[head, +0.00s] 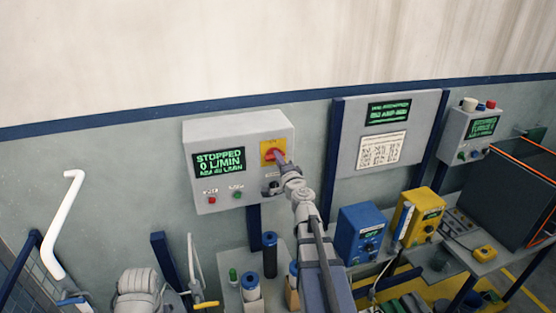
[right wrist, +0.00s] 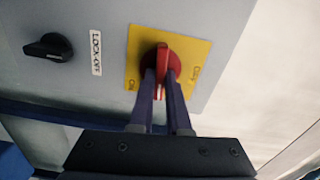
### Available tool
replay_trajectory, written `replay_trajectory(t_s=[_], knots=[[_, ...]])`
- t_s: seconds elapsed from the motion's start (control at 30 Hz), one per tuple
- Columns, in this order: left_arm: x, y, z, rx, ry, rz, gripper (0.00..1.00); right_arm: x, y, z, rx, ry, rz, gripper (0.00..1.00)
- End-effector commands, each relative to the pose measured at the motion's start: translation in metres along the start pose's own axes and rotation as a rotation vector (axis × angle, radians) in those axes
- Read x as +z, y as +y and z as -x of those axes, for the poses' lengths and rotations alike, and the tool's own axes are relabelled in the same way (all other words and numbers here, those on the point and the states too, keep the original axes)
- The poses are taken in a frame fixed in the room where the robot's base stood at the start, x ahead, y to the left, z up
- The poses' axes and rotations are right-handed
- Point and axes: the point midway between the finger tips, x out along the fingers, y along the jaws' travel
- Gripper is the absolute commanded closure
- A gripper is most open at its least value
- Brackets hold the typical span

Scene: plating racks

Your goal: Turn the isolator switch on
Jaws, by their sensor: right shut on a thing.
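The isolator switch is a red rotary handle (right wrist: 164,62) on a yellow plate (right wrist: 134,72), on the front of a grey control box (head: 228,142). In the head view the yellow plate (head: 270,146) shows at the box's right side, with the handle partly hidden by the gripper. My right gripper (right wrist: 160,82) is shut on the red handle, one finger on each side of it. It reaches the box from below in the head view (head: 281,160). The box's screen (head: 219,161) reads "STOPPED 0 L/MIN". My left gripper is not in view.
A black knob (right wrist: 48,47) and a "LOCK-OFF" label (right wrist: 96,52) are beside the plate. Red (head: 211,200) and green (head: 237,194) buttons are low on the box. A blue box (head: 360,233) and a yellow box (head: 417,215) stand on the bench at right.

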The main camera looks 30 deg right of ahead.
Motion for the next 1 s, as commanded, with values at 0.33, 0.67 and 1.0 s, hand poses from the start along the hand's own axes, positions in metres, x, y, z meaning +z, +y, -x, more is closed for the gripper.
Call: replay_trajectory(t_s=[0.33,0.67,1.0], knots=[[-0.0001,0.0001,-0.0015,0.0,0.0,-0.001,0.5,-0.0002,0.0016,0.0016,0.001,0.001,-0.114,1.0],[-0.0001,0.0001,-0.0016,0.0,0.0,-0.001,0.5,0.0,0.0018,0.0019,0.001,0.001,-0.134,1.0],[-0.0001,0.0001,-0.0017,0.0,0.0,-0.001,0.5,0.0001,0.0018,0.0018,0.0,0.001,-0.133,0.7]])
